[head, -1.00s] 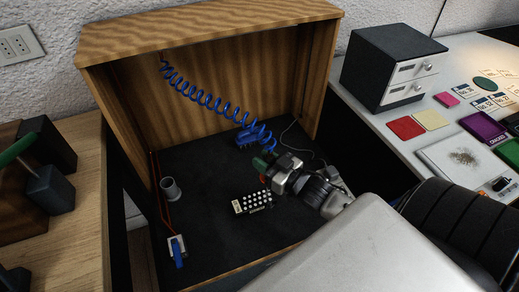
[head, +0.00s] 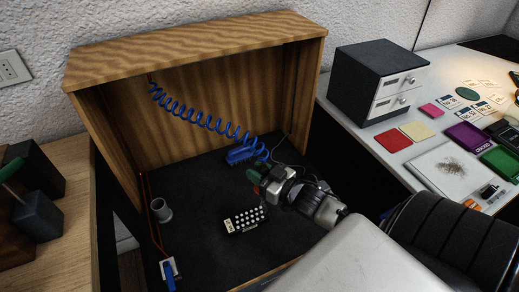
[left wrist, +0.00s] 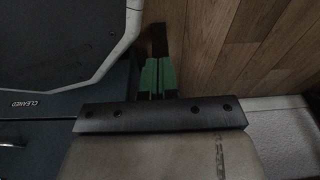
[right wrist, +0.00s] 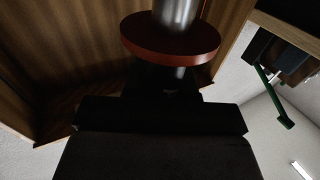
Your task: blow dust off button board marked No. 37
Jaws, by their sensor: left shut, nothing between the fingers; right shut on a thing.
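A black button board (head: 246,219) with rows of white buttons lies on the dark floor of an open wooden box. Its end label is too small to read, and I cannot make out dust on it. A blue tool (head: 245,153) on a coiled blue hose is behind my right gripper (head: 259,181). That gripper is shut, above and beyond the board. In the right wrist view it holds a metal cylinder with a red-brown disc (right wrist: 170,38); whether this belongs to the blue tool I cannot tell. My left gripper (left wrist: 158,77) is shut and empty, outside the head view.
The wooden box (head: 200,45) has side walls and a roof over the board. A grey cup (head: 161,210) and a blue-handled valve (head: 170,272) stand at its left. A drawer cabinet (head: 378,80) and a white pad with a dark smudge (head: 450,170) are on the right bench.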

